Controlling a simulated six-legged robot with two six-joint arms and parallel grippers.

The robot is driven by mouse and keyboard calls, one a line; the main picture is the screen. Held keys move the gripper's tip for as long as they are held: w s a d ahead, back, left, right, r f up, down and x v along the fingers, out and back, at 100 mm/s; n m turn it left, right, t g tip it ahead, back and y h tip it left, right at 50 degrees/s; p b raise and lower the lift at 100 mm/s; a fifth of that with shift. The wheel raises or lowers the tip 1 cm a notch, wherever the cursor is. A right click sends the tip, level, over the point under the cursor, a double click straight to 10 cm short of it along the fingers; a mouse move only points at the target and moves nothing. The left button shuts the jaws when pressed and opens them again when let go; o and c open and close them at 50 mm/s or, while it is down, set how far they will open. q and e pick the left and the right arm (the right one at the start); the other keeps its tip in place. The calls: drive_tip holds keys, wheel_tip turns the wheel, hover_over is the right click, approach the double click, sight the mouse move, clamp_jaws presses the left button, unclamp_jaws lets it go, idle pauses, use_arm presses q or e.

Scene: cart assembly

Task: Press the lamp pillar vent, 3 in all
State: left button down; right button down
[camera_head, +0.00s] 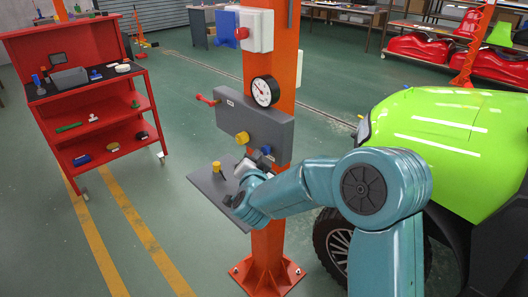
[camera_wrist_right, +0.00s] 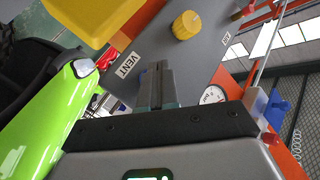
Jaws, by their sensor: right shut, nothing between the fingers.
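The orange lamp pillar (camera_head: 285,75) carries a grey panel box (camera_head: 255,122), which also fills the upper middle of the right wrist view (camera_wrist_right: 215,55). A white VENT label (camera_wrist_right: 126,65) is on the panel, just left of my right gripper's fingertips. A small blue part (camera_head: 266,150) shows at the panel's lower right edge in the head view, beside my right gripper (camera_head: 258,160). The gripper (camera_wrist_right: 157,75) is shut and empty, its fingers pointing at the panel next to the label. The vent itself is not clearly seen; the fingers may hide it. My left gripper is not in view.
A grey plate (camera_head: 212,185) with a yellow peg (camera_head: 217,168) juts out below. A green vehicle (camera_head: 440,130) stands right; a red cart (camera_head: 95,105) stands left.

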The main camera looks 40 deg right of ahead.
drive_tip(key=shift+d, duration=0.5)
idle(0.4)
idle(0.3)
drive_tip(key=shift+a, duration=0.95)
drive_tip(key=a, duration=0.5)
drive_tip(key=shift+s+b, duration=0.25)
drive_tip(key=shift+b, duration=0.05)
